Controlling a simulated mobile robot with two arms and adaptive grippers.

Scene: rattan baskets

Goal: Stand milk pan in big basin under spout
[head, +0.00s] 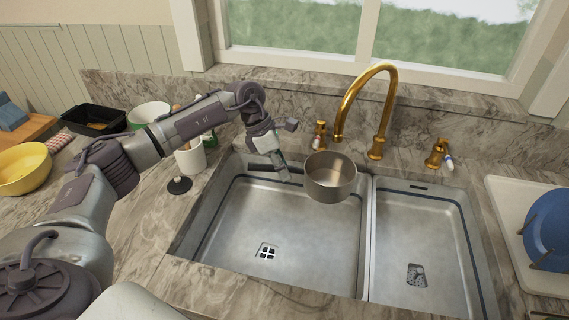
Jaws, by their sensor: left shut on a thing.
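The milk pan (330,183) is a small round metal pan, upright and looking empty, at the back right of the big basin (235,240), near the divider. My left gripper (281,172) is at the pan's left side, shut on it around the handle, which is mostly hidden. The gold spout (338,136) arches above, and its tip appears just behind and over the pan's back rim. I cannot tell whether the pan's base touches the basin floor or hangs above it. My right gripper is not in view.
Gold tap handles (319,135) (437,155) flank the spout. The small basin (420,235) lies right of the divider. A white cup (189,160), a bowl (150,113) and a yellow bowl (22,170) stand left. A rack with a blue plate (550,232) stands right. The big basin's front is clear.

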